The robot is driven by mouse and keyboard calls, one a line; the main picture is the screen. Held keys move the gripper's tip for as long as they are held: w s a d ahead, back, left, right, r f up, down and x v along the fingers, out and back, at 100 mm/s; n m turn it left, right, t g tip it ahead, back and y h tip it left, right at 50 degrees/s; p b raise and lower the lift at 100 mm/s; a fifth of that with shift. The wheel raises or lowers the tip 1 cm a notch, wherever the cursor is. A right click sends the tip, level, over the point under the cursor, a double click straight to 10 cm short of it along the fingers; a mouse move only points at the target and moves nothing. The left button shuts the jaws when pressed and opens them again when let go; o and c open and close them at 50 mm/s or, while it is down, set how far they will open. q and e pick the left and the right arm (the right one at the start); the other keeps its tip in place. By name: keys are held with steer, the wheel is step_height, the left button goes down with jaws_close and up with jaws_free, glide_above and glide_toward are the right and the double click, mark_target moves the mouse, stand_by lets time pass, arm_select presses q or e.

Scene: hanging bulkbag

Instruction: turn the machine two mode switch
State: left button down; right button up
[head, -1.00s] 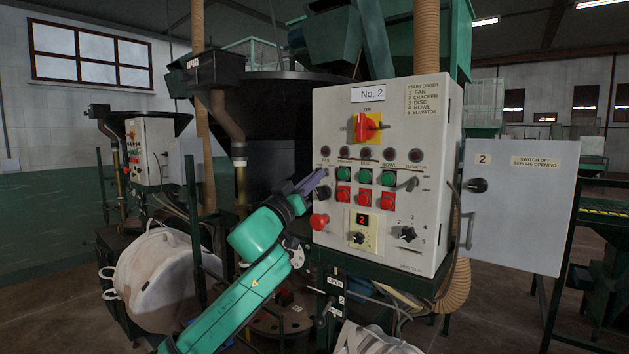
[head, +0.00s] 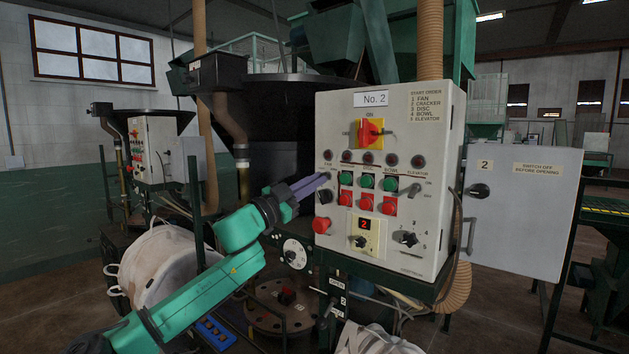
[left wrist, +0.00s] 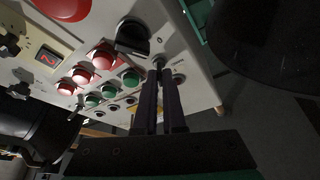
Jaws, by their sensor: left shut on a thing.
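The grey control panel (head: 345,115) labelled No. 2 stands at the centre right. My left gripper (head: 322,180) is at its left side, under the fan lamp (head: 327,155). In the left wrist view the gripper (left wrist: 159,72) is shut on a small toggle switch (left wrist: 158,60), mostly hidden between the fingertips. A black selector knob (head: 325,196) sits just below the fingers; it also shows in the left wrist view (left wrist: 132,37). A black rotary knob (head: 405,238) with numbers around it is at the lower right. No mode label is readable. My right gripper is not in view.
A red stop button (head: 321,225) and green and red push buttons (head: 367,182) are close to the fingers. A white bulk bag (head: 160,265) hangs at the left.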

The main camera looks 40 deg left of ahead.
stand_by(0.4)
arm_select(q)
steer(key=c, duration=1)
jaws_free()
steer(key=b+v, duration=1.4)
steer(key=b, duration=1.1)
steer(key=shift+s, duration=0.2)
steer(key=shift+a+f, duration=0.1)
steer(key=shift+a, duration=0.05)
